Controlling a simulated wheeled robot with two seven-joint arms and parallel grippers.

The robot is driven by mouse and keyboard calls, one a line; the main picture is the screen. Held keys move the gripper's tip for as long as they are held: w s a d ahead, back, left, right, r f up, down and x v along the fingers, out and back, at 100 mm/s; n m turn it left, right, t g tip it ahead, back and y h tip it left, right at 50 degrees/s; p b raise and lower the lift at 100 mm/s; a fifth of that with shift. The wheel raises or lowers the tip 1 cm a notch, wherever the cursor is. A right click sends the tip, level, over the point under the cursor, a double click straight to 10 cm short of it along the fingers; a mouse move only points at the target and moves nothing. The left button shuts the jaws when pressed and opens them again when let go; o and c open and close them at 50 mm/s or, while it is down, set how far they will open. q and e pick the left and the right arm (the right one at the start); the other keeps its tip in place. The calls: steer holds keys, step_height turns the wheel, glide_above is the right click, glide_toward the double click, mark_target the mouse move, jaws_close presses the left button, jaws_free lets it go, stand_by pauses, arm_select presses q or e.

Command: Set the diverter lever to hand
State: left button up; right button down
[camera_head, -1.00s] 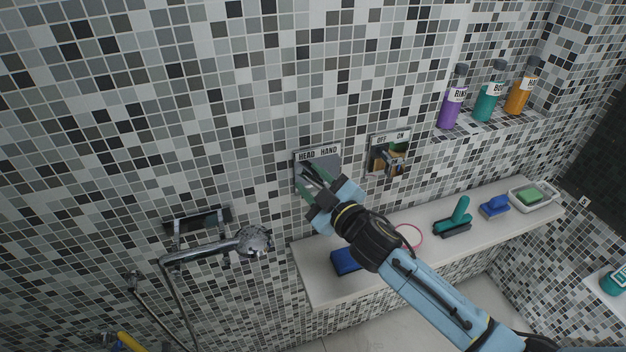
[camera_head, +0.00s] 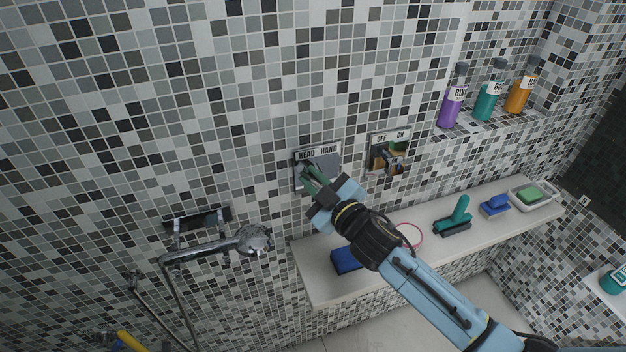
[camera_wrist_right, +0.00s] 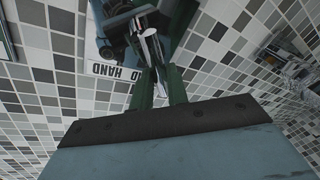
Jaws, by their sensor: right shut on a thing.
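The diverter plate (camera_head: 328,158), labelled HEAD on the left and HAND on the right, is on the tiled wall at mid-picture. My right gripper (camera_head: 312,176) reaches it from the lower right, its green fingers at the plate's left part, under HEAD. In the right wrist view the gripper (camera_wrist_right: 160,85) is closed around a shiny metal lever (camera_wrist_right: 152,52) standing out from the plate. In the head view the fingers hide most of the lever. My left gripper is in neither view.
A second plate (camera_head: 389,151) labelled OFF and ON, with a knob, is just right. The hand shower (camera_head: 253,240) hangs at lower left. A ledge (camera_head: 318,285) below carries a blue sponge (camera_head: 345,260) and brushes. Bottles (camera_head: 487,96) stand in the upper right niche.

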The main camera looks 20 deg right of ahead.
steer(key=m, duration=0.1)
steer(key=d+m+t, duration=0.1)
steer(key=m, duration=0.1)
steer(key=r+m, duration=0.1)
steer(key=m, duration=0.1)
steer(key=shift+d, duration=0.3)
steer(key=m, duration=0.2)
steer(key=d+m+t+h, duration=0.1)
steer(key=m, duration=0.1)
steer(key=d+m, duration=0.1)
steer(key=m, duration=0.1)
steer(key=shift+m+t, duration=0.3)
steer(key=shift+m, duration=0.1)
steer(key=m+h, duration=0.1)
steer(key=m, duration=0.1)
steer(key=d+m, duration=0.1)
steer(key=m, duration=0.1)
steer(key=shift+f+t+h, duration=0.2)
steer(key=shift+t+h, duration=0.1)
steer(key=shift+h, duration=0.1)
steer(key=shift+w+d+f+m+h, duration=0.15)
steer(key=shift+m+h, duration=0.1)
steer(key=shift+m, duration=0.55)
steer(key=shift+s+d+f+m+h, duration=0.1)
steer(key=shift+d+m+h, duration=0.1)
steer(key=shift+m, duration=0.6)
steer(key=shift+w+d+f+m+h, duration=0.15)
steer(key=shift+m+h, duration=0.1)
steer(key=shift+m, duration=0.55)
steer(key=shift+s, duration=0.1)
